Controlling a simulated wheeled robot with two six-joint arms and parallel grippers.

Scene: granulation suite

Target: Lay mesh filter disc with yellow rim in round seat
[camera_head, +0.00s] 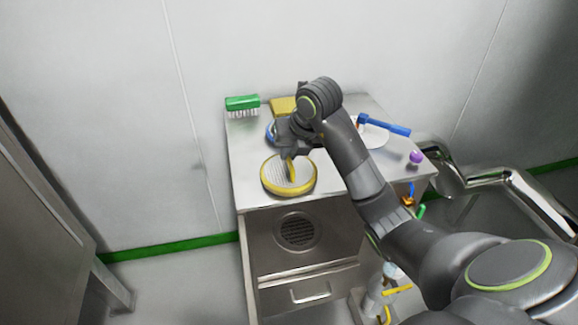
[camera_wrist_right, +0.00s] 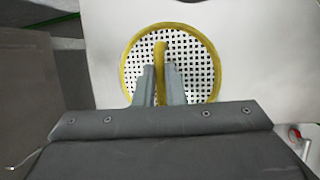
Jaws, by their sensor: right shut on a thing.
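The mesh filter disc (camera_head: 275,176) has a white perforated face, a yellow rim and an upright yellow grip bar. In the head view it is over the front left of the metal cabinet top. My right gripper (camera_head: 289,156) is shut on the grip bar from above. In the right wrist view the fingers (camera_wrist_right: 160,82) pinch the bar at the middle of the disc (camera_wrist_right: 202,58). The disc looks flat, at or just above the top; I cannot tell which. I cannot make out a round seat; anything beneath the disc is hidden. My left gripper is not in view.
On the cabinet top (camera_head: 245,150) are a green brush (camera_head: 242,102), a yellow block (camera_head: 283,105), a partly hidden blue item (camera_head: 270,131), a blue-handled tool (camera_head: 388,126) and a purple ball (camera_head: 416,156). A shiny pipe (camera_head: 485,178) bends at the right. A round vent (camera_head: 297,232) is in the cabinet front.

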